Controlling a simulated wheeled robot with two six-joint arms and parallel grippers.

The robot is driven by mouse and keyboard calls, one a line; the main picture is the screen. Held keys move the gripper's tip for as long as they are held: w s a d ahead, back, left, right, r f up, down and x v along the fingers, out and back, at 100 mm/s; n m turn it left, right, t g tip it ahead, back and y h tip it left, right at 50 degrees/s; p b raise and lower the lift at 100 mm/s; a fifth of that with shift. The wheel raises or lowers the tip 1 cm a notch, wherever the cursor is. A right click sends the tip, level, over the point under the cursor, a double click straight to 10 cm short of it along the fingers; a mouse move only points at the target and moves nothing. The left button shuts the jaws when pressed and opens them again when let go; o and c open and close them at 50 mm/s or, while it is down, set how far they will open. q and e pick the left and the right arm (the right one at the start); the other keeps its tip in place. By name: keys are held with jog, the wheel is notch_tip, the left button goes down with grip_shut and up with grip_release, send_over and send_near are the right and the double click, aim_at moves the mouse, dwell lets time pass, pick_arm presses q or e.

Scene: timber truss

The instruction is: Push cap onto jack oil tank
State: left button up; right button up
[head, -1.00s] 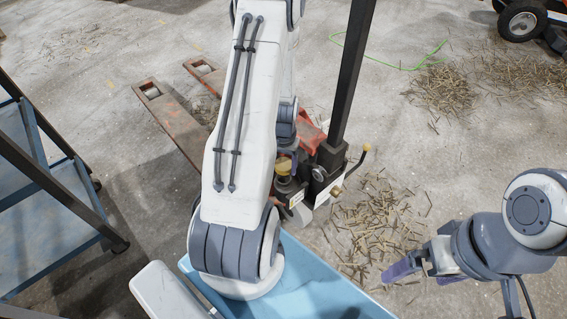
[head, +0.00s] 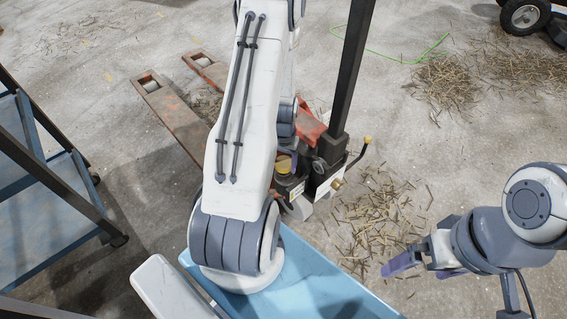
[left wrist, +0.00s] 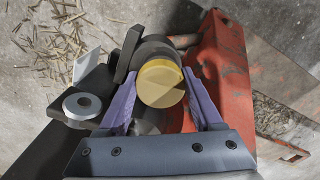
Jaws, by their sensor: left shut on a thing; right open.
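The yellow cap (left wrist: 165,90) is a short round piece between the purple fingers of my left gripper (left wrist: 160,80), which is shut on it. In the head view the cap (head: 284,165) shows low beside the jack's mast, partly behind my left arm. The jack's dark pump body (left wrist: 158,48) with a black cylinder lies right behind the cap in the left wrist view. The oil tank opening is hidden, so I cannot tell whether the cap is seated on it. My right gripper (head: 420,266) is open and empty, over the floor at the right.
The red pallet jack (head: 310,125) has a black upright mast (head: 352,70) and forks reaching to the upper left. A light blue surface (head: 310,285) is below my left arm. A blue shelf cart (head: 40,210) stands left. Straw-like scraps (head: 380,220) litter the floor.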

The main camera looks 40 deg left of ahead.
pick_arm(q)
jog(key=shift+p, duration=0.4)
dwell(0.3)
jog(key=shift+f+b, duration=0.3)
jog(key=shift+f, duration=0.1)
jog(key=o, duration=1.4)
jog(key=shift+r+p, duration=2.9)
jog(key=shift+r, duration=0.15)
jog(key=shift+f, duration=0.2)
